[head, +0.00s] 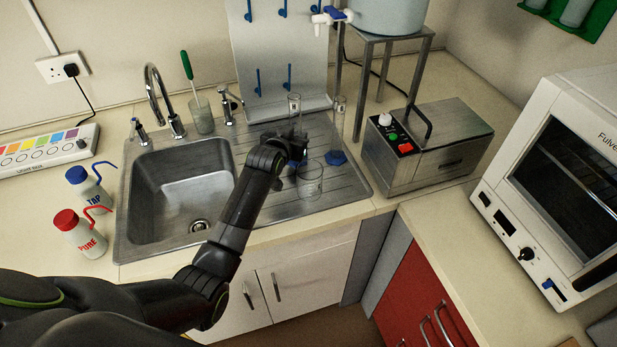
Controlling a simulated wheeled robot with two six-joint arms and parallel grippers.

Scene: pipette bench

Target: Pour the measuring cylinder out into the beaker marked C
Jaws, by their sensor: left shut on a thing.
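My left gripper (298,147) reaches over the sink's drainboard and is shut on a clear glass measuring cylinder (294,104). The cylinder stands about upright; its top shows above the gripper and its lower part is mostly hidden by it. A clear glass beaker (310,181) stands on the drainboard just in front of the gripper, and it looks empty. No letter can be read on it. My right gripper is not in view.
The sink basin (185,185) lies left of the drainboard, with a tap (155,90) and a glass holding a green-handled tool (201,115) behind. A pegboard (280,50) stands behind. A metal bath (430,145) is at the right. Two wash bottles (80,235) stand left.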

